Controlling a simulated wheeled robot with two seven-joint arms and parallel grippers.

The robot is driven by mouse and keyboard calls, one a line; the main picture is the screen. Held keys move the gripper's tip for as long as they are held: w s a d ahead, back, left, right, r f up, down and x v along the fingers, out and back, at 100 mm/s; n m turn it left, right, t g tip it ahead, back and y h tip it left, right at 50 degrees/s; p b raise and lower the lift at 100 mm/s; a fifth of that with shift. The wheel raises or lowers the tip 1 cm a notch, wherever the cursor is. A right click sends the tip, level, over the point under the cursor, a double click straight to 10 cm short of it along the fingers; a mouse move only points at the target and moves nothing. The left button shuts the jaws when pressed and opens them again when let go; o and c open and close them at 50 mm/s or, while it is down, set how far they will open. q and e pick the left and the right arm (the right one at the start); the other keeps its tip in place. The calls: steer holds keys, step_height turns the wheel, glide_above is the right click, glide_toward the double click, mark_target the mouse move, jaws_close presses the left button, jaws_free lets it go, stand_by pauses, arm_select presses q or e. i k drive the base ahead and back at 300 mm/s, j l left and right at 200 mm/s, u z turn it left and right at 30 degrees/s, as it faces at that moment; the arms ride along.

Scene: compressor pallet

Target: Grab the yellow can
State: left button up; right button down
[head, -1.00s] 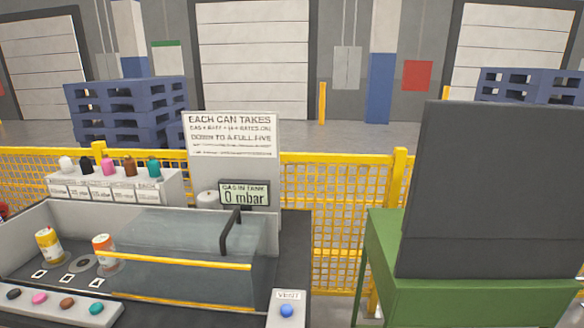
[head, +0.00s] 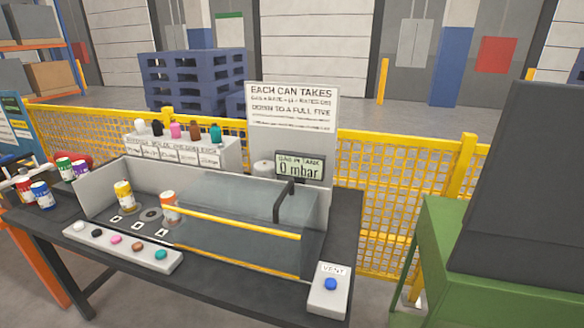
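The yellow can (head: 124,195) stands upright at the left end inside the grey open-topped station (head: 97,190) on the dark table. An orange can (head: 170,207) stands to its right, beside the left edge of the clear cover with yellow bars. Both cans have a pale label band. Neither of my grippers shows in the head view.
Several cans, including a blue one (head: 41,195), stand on the table's left end. A button strip (head: 122,247) lies along the front. A vent box (head: 329,290) sits at the front right. The display (head: 299,167) reads 0 mbar.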

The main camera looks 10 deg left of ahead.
mark_target(123, 190)
steer(key=u, duration=1.6)
steer(key=i+j+z, duration=0.35)
steer(key=j, duration=0.3)
steer(key=i+j+z, duration=0.2)
steer(key=j, duration=0.15)
steer(key=i+j+z, duration=0.2)
steer(key=j, duration=0.15)
steer(key=j+z, duration=0.2)
steer(key=j, duration=0.2)
steer(key=i+j+z, duration=0.15)
steer(key=j, duration=0.25)
